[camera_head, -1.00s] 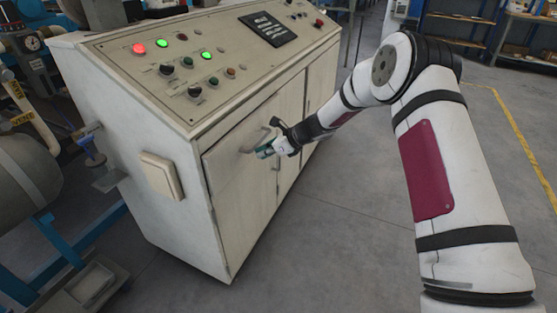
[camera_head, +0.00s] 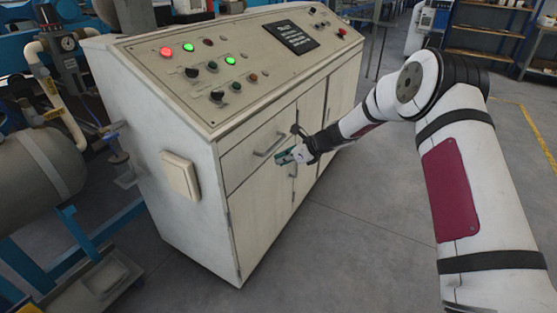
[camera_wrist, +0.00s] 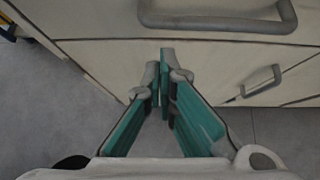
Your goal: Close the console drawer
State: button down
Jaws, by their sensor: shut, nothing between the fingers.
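The console drawer (camera_head: 240,163) is the pale panel at the upper left of the console's front, with a grey bar handle (camera_head: 270,146). Its front looks flush or almost flush; I cannot tell whether a small gap remains. In the wrist view the drawer front (camera_wrist: 105,22) fills the top, with its handle (camera_wrist: 215,18) at the upper edge. My gripper (camera_head: 280,159) is shut and empty, just below and right of the handle. Its green fingers (camera_wrist: 166,55) meet near the drawer's lower edge in the wrist view; contact with the drawer is unclear.
The pale console (camera_head: 165,120) has lit buttons on its sloped top. A cabinet door (camera_head: 255,218) lies under the drawer, and another door handle (camera_wrist: 262,82) shows at right. A tank (camera_head: 45,165) and blue frame stand at left. Grey floor (camera_head: 350,240) is open in front.

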jog(key=s+d+f+p+v, duration=0.1)
jog(key=p+v, duration=0.1)
jog(key=v, duration=0.9)
jog(key=s+r+n+g+h, duration=0.2)
jog(key=s+r+n, duration=0.5)
jog(key=s+r, duration=0.45)
jog(key=s+r+n+g+h, duration=0.1)
jog(key=s+r+n, duration=0.65)
jog(key=s, duration=0.65)
jog(key=s+d+n+h, duration=0.3)
jog(key=s+d+n, duration=0.2)
jog(key=s, duration=0.9)
jog(key=s+d+n+h, duration=0.35)
jog(key=s+d, duration=0.25)
jog(key=s, duration=0.8)
notch_tip(320, 180, up, 18)
jog(key=t+p, duration=0.2)
jog(key=p, duration=1.3)
jog(key=shift+w+a+n+y+p, duration=0.15)
jog(key=shift+n+y+p, duration=0.2)
jog(key=shift+n+p, duration=0.05)
jog(key=shift+f, duration=0.15)
